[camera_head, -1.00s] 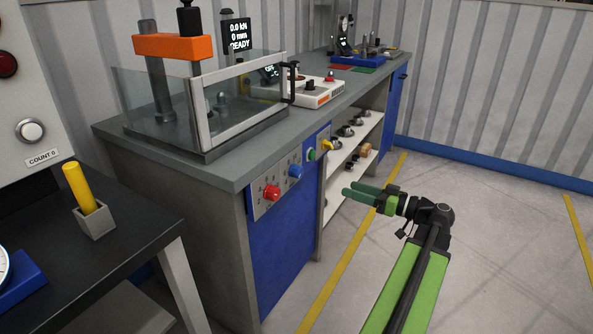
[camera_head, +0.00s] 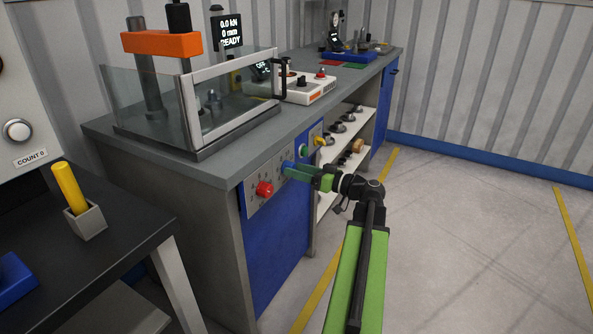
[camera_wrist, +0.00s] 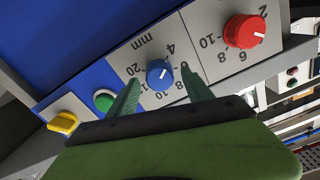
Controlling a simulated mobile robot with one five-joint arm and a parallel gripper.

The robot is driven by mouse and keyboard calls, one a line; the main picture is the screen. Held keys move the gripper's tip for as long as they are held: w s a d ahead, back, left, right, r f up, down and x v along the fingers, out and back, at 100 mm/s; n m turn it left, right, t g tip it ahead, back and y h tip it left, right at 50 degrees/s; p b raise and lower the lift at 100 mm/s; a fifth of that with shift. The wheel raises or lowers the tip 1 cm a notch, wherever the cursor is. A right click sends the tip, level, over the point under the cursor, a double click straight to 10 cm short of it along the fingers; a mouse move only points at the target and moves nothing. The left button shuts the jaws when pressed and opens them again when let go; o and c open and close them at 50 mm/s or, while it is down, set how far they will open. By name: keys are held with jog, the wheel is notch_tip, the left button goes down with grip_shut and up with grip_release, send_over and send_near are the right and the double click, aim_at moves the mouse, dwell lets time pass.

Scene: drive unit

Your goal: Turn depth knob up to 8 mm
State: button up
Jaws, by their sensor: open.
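The blue depth knob (camera_wrist: 159,73) is on a grey panel with a "mm" scale around it. A short white mark shows on its face; I cannot read its exact setting. In the wrist view my gripper (camera_wrist: 161,76) is open, with one green finger on each side of the knob. Whether the fingers touch it is not clear. In the head view my gripper (camera_head: 290,171) is at the panel front and mostly hides the blue knob (camera_head: 287,164).
A red knob (camera_wrist: 244,31) sits beside the blue one, with its own scale. On the other side are a green button (camera_wrist: 104,99) and a yellow knob (camera_wrist: 63,122). The bench top (camera_head: 225,162) overhangs the panel. The floor to the right is clear.

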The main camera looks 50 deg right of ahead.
jog(key=shift+w+a, duration=0.15)
jog(key=shift+w, duration=0.35)
grip_shut()
jog(key=shift+m, duration=0.3)
jog(key=m, duration=1.9)
jog(key=shift+f, duration=0.1)
dwell(0.6)
